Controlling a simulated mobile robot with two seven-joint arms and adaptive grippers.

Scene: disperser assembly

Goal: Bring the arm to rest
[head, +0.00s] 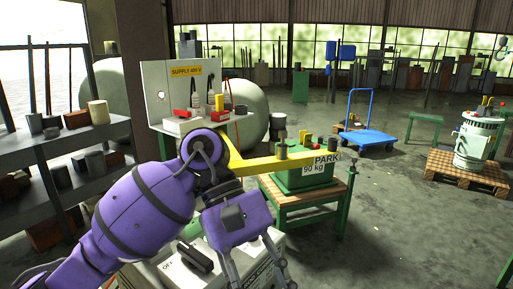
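My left arm is purple and comes in from the lower left. Its gripper (258,277) points down over a white box (165,272) with a black switch handle (195,257) marked "OFF". The gripper's two fingers are spread apart, with nothing seen between them; the tips run close to the bottom edge. My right gripper is not in view.
A yellow beam (262,163) extends behind my wrist to a green block (305,178) marked "PARK 90 kg" on a wooden-topped green table (297,196). A grey shelf (45,160) stands left. A blue cart (369,137) and a white machine (474,143) on a pallet stand behind open floor.

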